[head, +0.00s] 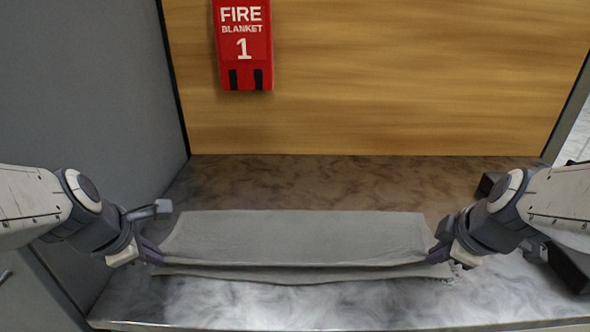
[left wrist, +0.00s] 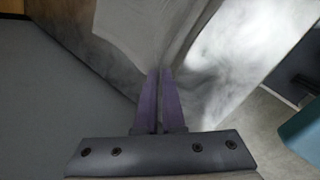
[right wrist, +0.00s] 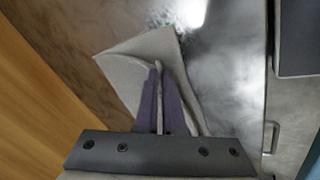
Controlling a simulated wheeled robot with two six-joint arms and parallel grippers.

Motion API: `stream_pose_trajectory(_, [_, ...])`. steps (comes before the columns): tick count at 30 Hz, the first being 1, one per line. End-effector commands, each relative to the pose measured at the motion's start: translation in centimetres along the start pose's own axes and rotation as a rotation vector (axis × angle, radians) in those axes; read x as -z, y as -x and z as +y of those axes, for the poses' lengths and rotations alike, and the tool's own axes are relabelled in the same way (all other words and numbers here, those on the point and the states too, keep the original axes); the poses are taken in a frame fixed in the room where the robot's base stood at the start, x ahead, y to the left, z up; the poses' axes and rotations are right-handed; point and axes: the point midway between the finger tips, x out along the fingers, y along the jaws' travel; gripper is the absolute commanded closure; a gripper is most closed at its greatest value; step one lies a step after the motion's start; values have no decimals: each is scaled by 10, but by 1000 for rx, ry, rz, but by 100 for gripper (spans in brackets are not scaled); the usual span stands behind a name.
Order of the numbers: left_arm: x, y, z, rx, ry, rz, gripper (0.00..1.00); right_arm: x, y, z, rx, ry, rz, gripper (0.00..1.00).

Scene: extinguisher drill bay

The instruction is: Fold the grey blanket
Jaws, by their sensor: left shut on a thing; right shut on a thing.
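The grey blanket (head: 295,236) lies on the counter as a wide, low strip, with a lower layer showing along its front edge. My left gripper (head: 152,254) is at the blanket's left front corner, shut on its edge. In the left wrist view the left fingers (left wrist: 163,75) are close together at the blanket (left wrist: 145,28). My right gripper (head: 443,252) is at the right front corner, shut on the edge. In the right wrist view the right fingers (right wrist: 160,72) pinch the blanket (right wrist: 130,73), which stands up between them. The blanket's underside is hidden.
A red fire blanket case (head: 243,50) hangs on the wooden back wall (head: 400,75). A grey panel (head: 95,90) bounds the left side. The marbled counter (head: 330,180) is bare behind the blanket and along its front edge. Dark objects sit at the far right.

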Motion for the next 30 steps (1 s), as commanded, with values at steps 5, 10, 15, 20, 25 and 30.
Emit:
stream_pose_trajectory(5, [0,-6,-3,-12,0,-8,100,-4,-5,-3,-13,-5,5,100])
stream_pose_trajectory(10, [0,-5,-3,-13,-1,-9,100,-3,-5,-2,-13,-5,6,100])
stream_pose_trajectory(15, [0,-5,-3,-12,0,-8,52,-3,-5,-2,-13,-5,6,52])
stream_pose_trajectory(20, [1,-5,-3,-12,1,-8,45,-2,-5,-3,-13,-4,6,45])
stream_pose_trajectory(25, [1,-5,-3,-12,1,-8,45,-2,-5,-3,-12,-3,7,45])
stream_pose_trajectory(30, [1,-4,-2,-12,2,-8,45,-1,-4,-2,-12,-3,7,45])
